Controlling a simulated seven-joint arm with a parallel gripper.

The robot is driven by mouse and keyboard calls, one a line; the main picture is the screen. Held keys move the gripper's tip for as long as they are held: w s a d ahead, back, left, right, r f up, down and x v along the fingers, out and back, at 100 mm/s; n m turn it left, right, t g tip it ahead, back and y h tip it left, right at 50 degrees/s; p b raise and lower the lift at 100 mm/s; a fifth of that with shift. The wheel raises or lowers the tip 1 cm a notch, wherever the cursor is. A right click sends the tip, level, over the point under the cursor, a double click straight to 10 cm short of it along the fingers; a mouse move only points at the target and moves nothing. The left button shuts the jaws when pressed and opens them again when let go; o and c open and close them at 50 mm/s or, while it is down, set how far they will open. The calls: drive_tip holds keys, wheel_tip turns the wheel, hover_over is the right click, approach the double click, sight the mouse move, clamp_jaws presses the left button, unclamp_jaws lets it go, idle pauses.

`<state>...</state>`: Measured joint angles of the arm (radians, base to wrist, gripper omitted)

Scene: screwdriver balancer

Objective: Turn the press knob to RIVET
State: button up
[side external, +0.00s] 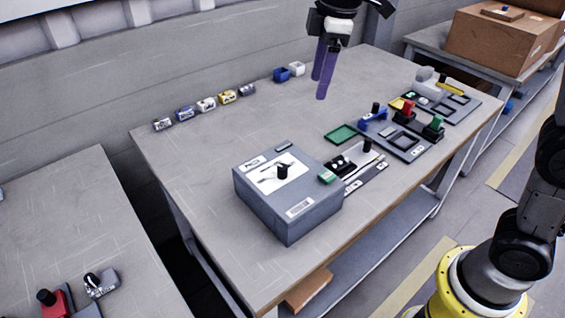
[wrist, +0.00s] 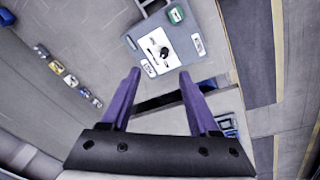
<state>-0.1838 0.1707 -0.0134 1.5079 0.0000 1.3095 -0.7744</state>
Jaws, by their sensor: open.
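The press is a grey box (side external: 289,210) at the near side of the table. A white dial plate with dark markings (side external: 268,180) lies on its top, and a black knob (side external: 282,172) stands on the plate. In the wrist view the knob (wrist: 164,53) sits on the white plate, ahead of my fingers. The labels are too small to read, so I cannot tell the knob's setting. My gripper (side external: 322,88) has purple fingers and hangs above the table, behind and right of the press. In the wrist view my gripper (wrist: 158,78) is open, empty and apart from the knob.
Several small labelled blocks (side external: 206,104) line the table's back left. A green tray (side external: 341,134) and fixtures with coloured handles (side external: 405,140) fill the right side. The table (side external: 190,150) is clear left of the press.

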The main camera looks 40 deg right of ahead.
drive_tip(key=w+a+f+g, duration=0.1)
drive_tip(key=w+a+f, duration=0.2)
drive_tip(key=w+f, duration=0.15)
drive_tip(key=n+g, duration=0.1)
hover_over(282, 166)
wheel_tip(282, 166, down, 4)
wheel_tip(282, 166, down, 14)
drive_tip(key=shift+s+f, duration=0.1)
clamp_jaws()
